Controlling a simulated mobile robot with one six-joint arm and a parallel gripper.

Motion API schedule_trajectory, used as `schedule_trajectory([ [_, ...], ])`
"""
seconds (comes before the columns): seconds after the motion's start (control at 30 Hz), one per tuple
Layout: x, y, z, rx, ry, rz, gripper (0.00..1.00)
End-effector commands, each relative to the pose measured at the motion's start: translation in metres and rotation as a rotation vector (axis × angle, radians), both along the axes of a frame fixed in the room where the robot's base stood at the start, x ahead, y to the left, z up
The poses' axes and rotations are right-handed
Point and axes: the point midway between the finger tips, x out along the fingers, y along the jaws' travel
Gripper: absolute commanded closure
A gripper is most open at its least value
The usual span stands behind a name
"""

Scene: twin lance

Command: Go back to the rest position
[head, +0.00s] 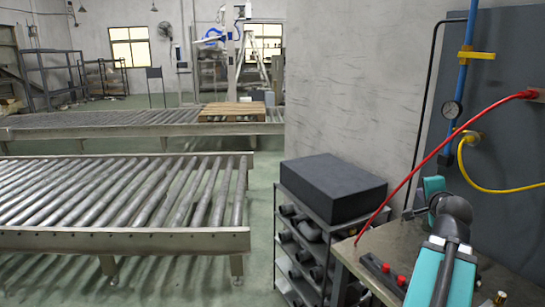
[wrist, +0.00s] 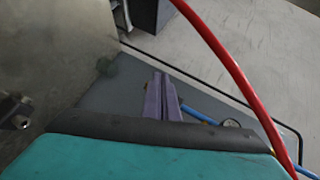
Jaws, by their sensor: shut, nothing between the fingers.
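My gripper (wrist: 160,92) shows in the wrist view as two purple-grey fingers lying close together, with nothing between them. They stand out past the dark edge of a teal part of my arm, in front of a dark grey surface. In the head view my teal and black arm is folded at the lower right, above a worktop (head: 378,244). I cannot make out my fingers in the head view. A red hose (head: 440,150) runs from the grey panel (head: 513,100) down to the left, close to my arm; it also crosses the right of the wrist view (wrist: 228,60).
A yellow hose (head: 490,188) and a blue pipe (head: 467,65) with a gauge (head: 451,110) hang on the panel. Left of the worktop stands a rack with a black box (head: 333,186) on top. Roller conveyors (head: 125,240) fill the left, with some floor between.

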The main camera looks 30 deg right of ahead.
Motion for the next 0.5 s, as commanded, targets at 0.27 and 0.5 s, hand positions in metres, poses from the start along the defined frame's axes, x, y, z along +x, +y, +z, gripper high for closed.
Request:
schedule_trajectory([
  [0.27, 0.082, 0.06, -0.082, 0.016, 0.197, 0.196, 1.0],
  [0.5, 0.137, 0.123, -0.149, 0.009, 0.363, 0.373, 1.0],
])
